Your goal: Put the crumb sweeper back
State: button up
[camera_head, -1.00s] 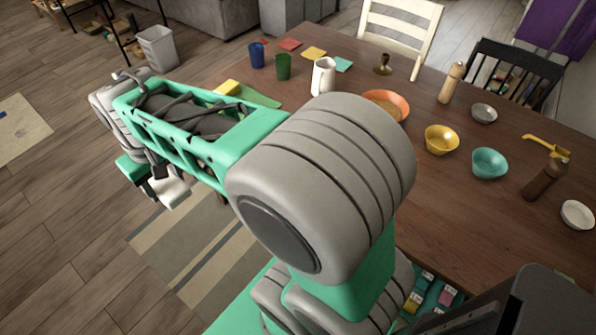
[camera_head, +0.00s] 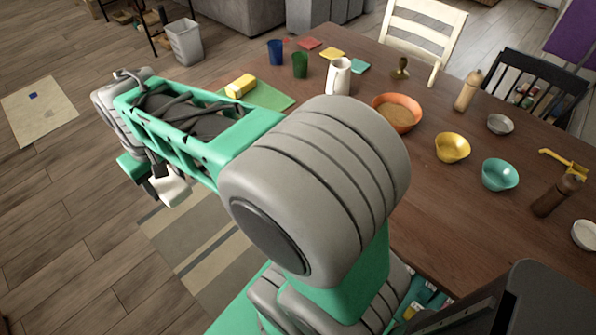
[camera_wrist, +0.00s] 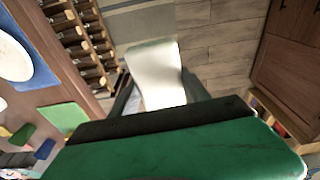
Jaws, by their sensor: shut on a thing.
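The crumb sweeper (camera_wrist: 153,72) is a pale white piece. In the wrist view it sticks out from between the dark fingers of my gripper (camera_wrist: 160,98). My gripper is shut on it. In the head view the white sweeper (camera_head: 173,191) hangs at the end of my arm, over the floor left of the table. My gripper (camera_head: 157,187) is partly hidden there by my wrist. The sweeper's end inside the fingers is hidden.
The wooden table (camera_head: 440,215) holds bowls, cups, a white pitcher (camera_head: 339,76) and a yellow block (camera_head: 240,86). A rack of dark slots (camera_wrist: 82,45) and a wooden cabinet (camera_wrist: 288,62) flank the wrist view. Open floor (camera_head: 60,210) lies left.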

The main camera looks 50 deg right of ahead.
jog(key=s+d+f+m+b, duration=0.1)
jog(key=s+d+m, duration=0.25)
jog(key=d, duration=0.45)
jog(key=s+d+f+m+h+b, duration=0.1)
jog(key=s+d+f+m, duration=0.15)
jog(key=s+d, duration=0.4)
jog(key=s+d+f+m+b, duration=0.1)
jog(key=s+d+m+b, duration=0.2)
jog(key=d, duration=0.7)
jog(key=s+d+f+m+g+b, duration=0.1)
jog(key=s+d+m, duration=0.35)
jog(key=s, duration=0.65)
jog(key=s+d+f+m+g, duration=0.1)
jog(key=s+d+f+m, duration=0.3)
jog(key=s, duration=0.7)
jog(key=shift+m+h, duration=0.4)
jog(key=shift+m, duration=0.15)
jog(key=d+f, duration=0.2)
jog(key=d, duration=0.2)
jog(key=w+d+f, duration=0.1)
jog(key=d+f, duration=0.2)
jog(key=d, duration=0.1)
jog(key=w+d+f+p, duration=0.1)
jog(key=d+f, duration=0.1)
jog(key=d, duration=0.2)
jog(key=shift+d+f, duration=0.2)
jog(key=shift+f, duration=0.1)
jog(key=f, duration=0.3)
jog(key=shift+d+f, duration=0.15)
jog(key=shift+d, duration=0.05)
